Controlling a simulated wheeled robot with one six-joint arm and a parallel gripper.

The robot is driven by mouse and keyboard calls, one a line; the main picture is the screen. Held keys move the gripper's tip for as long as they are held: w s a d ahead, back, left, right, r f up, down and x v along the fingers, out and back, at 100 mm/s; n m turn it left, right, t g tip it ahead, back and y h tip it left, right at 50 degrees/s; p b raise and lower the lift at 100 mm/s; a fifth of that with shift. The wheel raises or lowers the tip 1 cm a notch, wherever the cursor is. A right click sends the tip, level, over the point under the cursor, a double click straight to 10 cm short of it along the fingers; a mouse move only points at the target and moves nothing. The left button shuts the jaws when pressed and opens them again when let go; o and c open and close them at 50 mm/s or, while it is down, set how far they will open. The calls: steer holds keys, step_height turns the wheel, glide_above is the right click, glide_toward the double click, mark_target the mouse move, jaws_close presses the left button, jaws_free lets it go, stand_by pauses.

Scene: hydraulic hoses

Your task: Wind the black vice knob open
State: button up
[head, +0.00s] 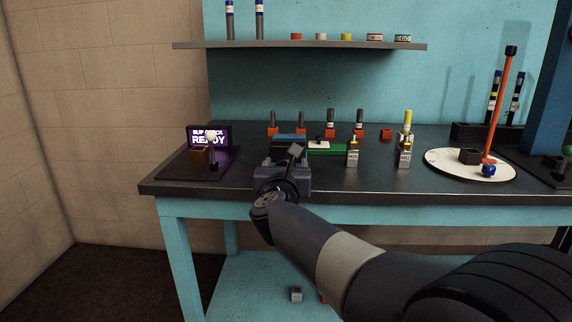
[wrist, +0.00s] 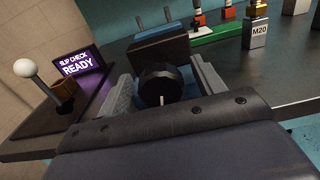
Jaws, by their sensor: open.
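The black vice knob (wrist: 161,84) is round, with a pale mark on its face, and shows in the middle of the wrist view. The vice (wrist: 162,45) is a dark block with a blue top just behind the knob. My gripper (wrist: 160,92) is open, with one finger on each side of the knob; I cannot tell whether either touches it. In the head view my gripper (head: 279,183) is at the front of the vice (head: 290,142), near the bench's front edge, and hides the knob.
The slip check screen (wrist: 78,64) reads READY, left of the vice. A lever with a white ball (wrist: 24,68) stands before it. A block marked M20 (wrist: 258,32) and several hose ends stand to the right. A shelf (head: 300,45) hangs above the bench (head: 380,182).

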steer(key=shift+w, duration=0.85)
steer(key=shift+c, duration=0.4)
steer(key=c, duration=0.9)
